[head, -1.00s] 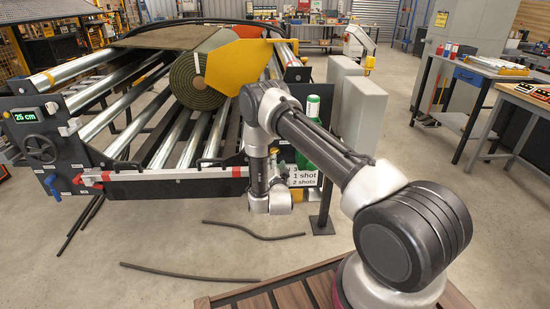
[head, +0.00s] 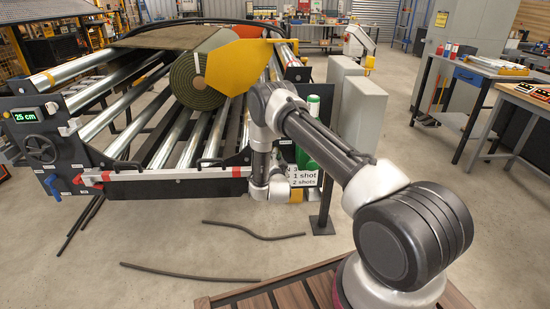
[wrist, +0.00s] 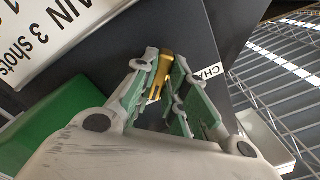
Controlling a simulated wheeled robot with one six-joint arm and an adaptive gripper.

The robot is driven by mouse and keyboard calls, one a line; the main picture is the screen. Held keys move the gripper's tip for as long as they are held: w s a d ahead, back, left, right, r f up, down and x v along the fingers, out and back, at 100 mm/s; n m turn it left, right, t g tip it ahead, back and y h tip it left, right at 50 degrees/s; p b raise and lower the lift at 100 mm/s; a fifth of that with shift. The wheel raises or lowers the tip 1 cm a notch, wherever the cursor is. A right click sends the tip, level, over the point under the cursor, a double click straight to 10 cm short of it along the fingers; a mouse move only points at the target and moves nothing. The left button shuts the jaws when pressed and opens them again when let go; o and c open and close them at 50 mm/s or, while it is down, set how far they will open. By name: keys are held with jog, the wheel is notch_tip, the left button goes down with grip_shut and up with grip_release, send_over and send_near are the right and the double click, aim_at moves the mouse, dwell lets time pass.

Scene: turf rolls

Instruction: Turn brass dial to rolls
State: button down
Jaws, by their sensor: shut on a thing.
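The brass dial (wrist: 163,68) shows in the wrist view as a narrow golden piece against a dark panel (wrist: 185,30). My gripper (wrist: 165,60) is closed around it, one green-padded finger on each side. The fingers hide part of the dial, so I cannot read its setting. In the head view, my wrist is at the right front corner of the roller machine (head: 150,185); the dial and fingertips are hidden there.
A turf roll (head: 197,82) lies on the rollers by a yellow plate (head: 238,66). Loose dark strips (head: 190,273) lie on the floor.

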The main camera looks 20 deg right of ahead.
jog(key=shift+n, duration=0.3)
jog(key=shift+f+n, duration=0.1)
jog(key=shift+n, duration=3.9)
jog(key=c, duration=1.4)
grip_release()
jog(key=shift+c, duration=0.2)
jog(key=shift+s, duration=0.1)
jog(key=v, duration=1.2)
